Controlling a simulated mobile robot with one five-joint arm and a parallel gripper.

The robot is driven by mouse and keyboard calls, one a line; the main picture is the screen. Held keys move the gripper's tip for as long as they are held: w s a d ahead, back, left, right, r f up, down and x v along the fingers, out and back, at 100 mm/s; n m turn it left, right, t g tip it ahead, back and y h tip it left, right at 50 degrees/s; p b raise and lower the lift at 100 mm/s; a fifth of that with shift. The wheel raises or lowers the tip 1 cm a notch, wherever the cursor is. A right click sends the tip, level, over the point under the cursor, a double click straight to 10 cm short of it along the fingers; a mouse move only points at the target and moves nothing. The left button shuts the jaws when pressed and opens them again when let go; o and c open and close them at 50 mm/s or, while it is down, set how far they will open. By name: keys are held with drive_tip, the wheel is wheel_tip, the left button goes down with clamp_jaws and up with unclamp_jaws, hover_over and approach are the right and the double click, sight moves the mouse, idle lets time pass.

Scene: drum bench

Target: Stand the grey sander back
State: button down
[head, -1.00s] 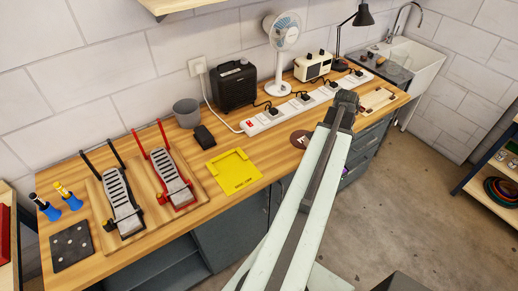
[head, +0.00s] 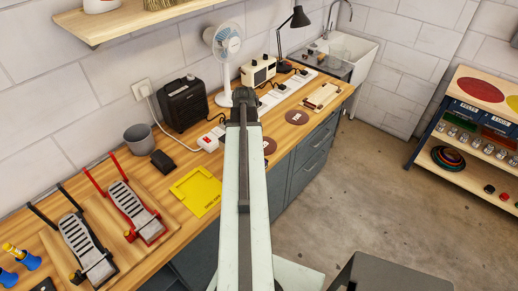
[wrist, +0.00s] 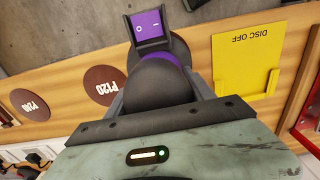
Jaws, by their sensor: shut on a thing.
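My gripper (head: 243,97) is shut on the grey sander (wrist: 172,85), which fills the middle of the wrist view. The sander has a dark grey rounded body and a purple end with switch marks (wrist: 152,27). In the head view my arm hides the sander. In the wrist view the sander is above the bench's front edge, its purple end over the floor. The yellow plate (wrist: 245,72) marked "DISC OFF" lies flat on the bench to its right; it also shows in the head view (head: 197,191). The sander's underside is hidden.
Brown discs lie on the bench: one marked P120 (wrist: 104,84), another (wrist: 28,104) further left. Two pedals (head: 88,250) (head: 137,211) stand at the left.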

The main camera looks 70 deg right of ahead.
drive_tip(key=w, duration=0.1)
drive_tip(key=w+a, duration=0.1)
drive_tip(key=w, duration=0.1)
drive_tip(key=w+a, duration=0.1)
drive_tip(key=w, duration=0.1)
drive_tip(key=shift+a+f, duration=0.25)
drive_tip(key=f+b, duration=0.4)
drive_tip(key=shift+w+a, duration=0.15)
drive_tip(key=shift+w, duration=0.25)
drive_tip(key=shift+r, duration=0.15)
drive_tip(key=shift+s+a+f+b, duration=0.1)
drive_tip(key=shift+f+b, duration=0.15)
drive_tip(key=shift+b, duration=0.1)
drive_tip(key=shift+a+f+b, duration=0.1)
drive_tip(key=shift+f+b, duration=0.2)
drive_tip(key=shift+b, duration=0.05)
drive_tip(key=shift+s, duration=0.1)
drive_tip(key=shift+c, duration=1.9)
unclamp_jaws()
drive_tip(key=shift+w+f, duration=0.15)
drive_tip(key=shift+w, duration=0.05)
